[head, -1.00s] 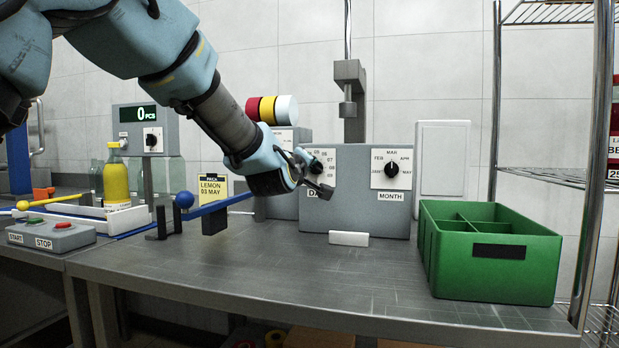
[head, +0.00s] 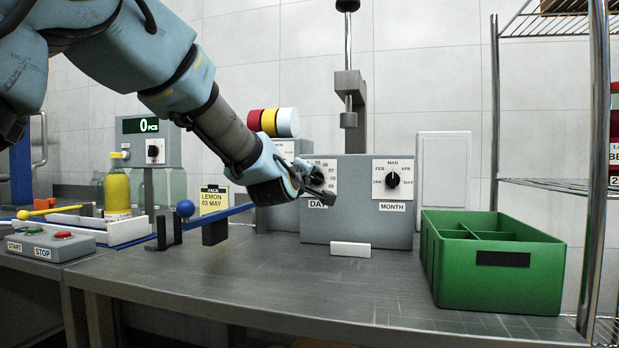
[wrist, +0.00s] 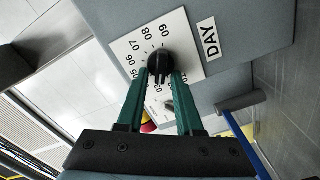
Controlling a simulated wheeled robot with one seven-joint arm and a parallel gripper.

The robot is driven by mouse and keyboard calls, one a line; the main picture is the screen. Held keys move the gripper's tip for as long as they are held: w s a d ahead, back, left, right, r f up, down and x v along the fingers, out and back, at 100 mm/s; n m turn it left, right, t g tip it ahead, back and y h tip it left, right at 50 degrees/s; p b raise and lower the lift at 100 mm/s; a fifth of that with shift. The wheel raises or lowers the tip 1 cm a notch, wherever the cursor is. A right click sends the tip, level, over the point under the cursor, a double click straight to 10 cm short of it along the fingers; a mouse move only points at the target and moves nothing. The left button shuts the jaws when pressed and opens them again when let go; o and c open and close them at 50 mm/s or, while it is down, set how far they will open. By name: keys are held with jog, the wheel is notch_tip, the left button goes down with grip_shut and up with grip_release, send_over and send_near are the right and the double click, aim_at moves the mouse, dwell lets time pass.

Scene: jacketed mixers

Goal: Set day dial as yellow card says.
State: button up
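The yellow card (head: 214,199) stands at the middle left and reads "LEMON 03 MAY". The day dial is on the left of the grey box (head: 357,225); my gripper (head: 325,187) mostly covers it in the head view. In the wrist view, the day dial's black knob (wrist: 160,62) sits on a white plate numbered around it, with 05 to 09 readable. My gripper's two green fingers (wrist: 163,77) are apart, their tips on either side of the knob. I cannot tell whether they touch it. The lower numbers are partly hidden, and the knob's setting is unclear.
The month dial (head: 392,180) is to the right on the same box, its pointer near MAR. A green divided crate (head: 500,275) stands at the right.

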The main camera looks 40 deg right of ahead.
jog(key=shift+o, duration=0.5)
jog(key=v, duration=1)
jog(key=shift+s+a+b, duration=0.15)
jog(key=shift+a+b, duration=0.2)
jog(key=shift+b, duration=0.1)
jog(key=shift+f, duration=0.1)
